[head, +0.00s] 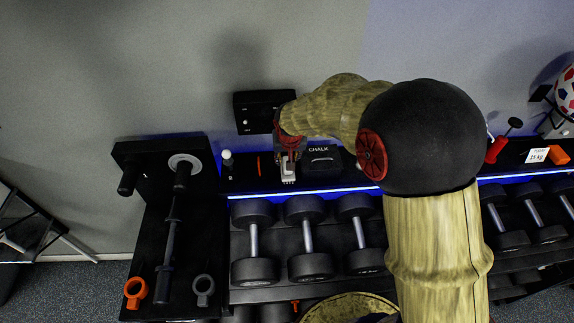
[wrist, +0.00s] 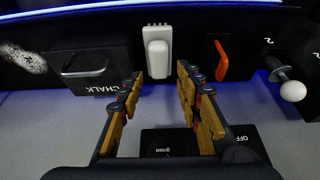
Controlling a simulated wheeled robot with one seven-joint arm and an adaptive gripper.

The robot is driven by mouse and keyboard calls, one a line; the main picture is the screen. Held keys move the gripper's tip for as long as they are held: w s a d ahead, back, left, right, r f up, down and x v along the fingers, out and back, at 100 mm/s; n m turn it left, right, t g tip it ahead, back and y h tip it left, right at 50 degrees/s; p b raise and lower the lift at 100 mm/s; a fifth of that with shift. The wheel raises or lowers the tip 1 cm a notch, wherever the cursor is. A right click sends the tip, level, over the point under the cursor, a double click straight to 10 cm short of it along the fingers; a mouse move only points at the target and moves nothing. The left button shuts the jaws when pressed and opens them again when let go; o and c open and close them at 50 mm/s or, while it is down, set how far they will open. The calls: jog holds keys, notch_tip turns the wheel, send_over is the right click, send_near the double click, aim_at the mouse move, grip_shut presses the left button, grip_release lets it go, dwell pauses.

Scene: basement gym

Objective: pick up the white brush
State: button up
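The white brush (wrist: 157,52) lies on the dark shelf in the wrist view, ahead of and between my fingertips. In the head view the brush (head: 288,178) shows just below my gripper (head: 289,158), partly hidden by it. My gripper (wrist: 160,78) is open, its two yellow-padded fingers spread wider than the brush, with nothing held. The fingertips reach close to the brush's near end; whether they overlap it in depth I cannot tell.
The black chalk box (wrist: 92,68) stands left of the brush in the wrist view. An orange item (wrist: 222,60) and a white-knobbed lever (wrist: 292,90) are to its right. A black wall box (head: 262,110) is behind my gripper. Dumbbells (head: 308,237) rest below the shelf.

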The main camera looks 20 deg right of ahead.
jog(key=x, duration=0.7)
jog(key=shift+w+d+p, duration=0.15)
jog(key=shift+p, duration=0.2)
jog(key=shift+c, duration=0.2)
jog(key=c, duration=0.8)
grip_shut()
